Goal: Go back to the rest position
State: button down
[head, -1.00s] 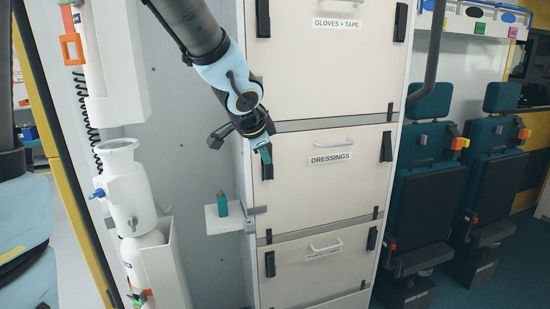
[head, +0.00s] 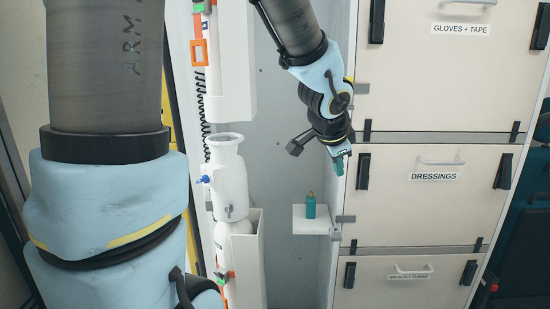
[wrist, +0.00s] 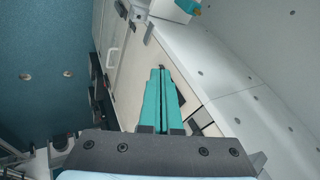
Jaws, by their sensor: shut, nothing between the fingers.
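My gripper (head: 339,165) hangs from my arm in front of the left edge of the cabinet, above and to the right of the small white shelf. Its teal fingers also show in the wrist view (wrist: 158,100), pressed together with nothing between them. A teal bottle with an orange-brown top (head: 310,206) stands upright on the white shelf (head: 312,226), apart from the gripper. In the wrist view part of the shelf shows at the top.
The cabinet has drawers marked GLOVES + TAPE (head: 460,60) and DRESSINGS (head: 430,195), with handles and black latches. A white canister (head: 229,185) stands in a holder left of the shelf. A grey wall (head: 275,130) lies between them.

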jog(key=s+a+f+n+g+y, duration=0.1)
jog(key=s+a+f+n, duration=0.1)
jog(key=a+n, duration=0.3)
jog(key=s+a+f+n+g+y, duration=0.1)
jog(key=s+a+f+n+g, duration=0.1)
jog(key=a, duration=1.1)
jog(key=s+a+f+n+g+y, duration=0.1)
jog(key=s+a+f+n, duration=0.2)
jog(key=a+f+n, duration=0.3)
jog(key=a+n, duration=0.2)
jog(key=a, duration=0.1)
jog(key=shift+s+g+y, duration=0.3)
jog(key=shift+g, duration=0.1)
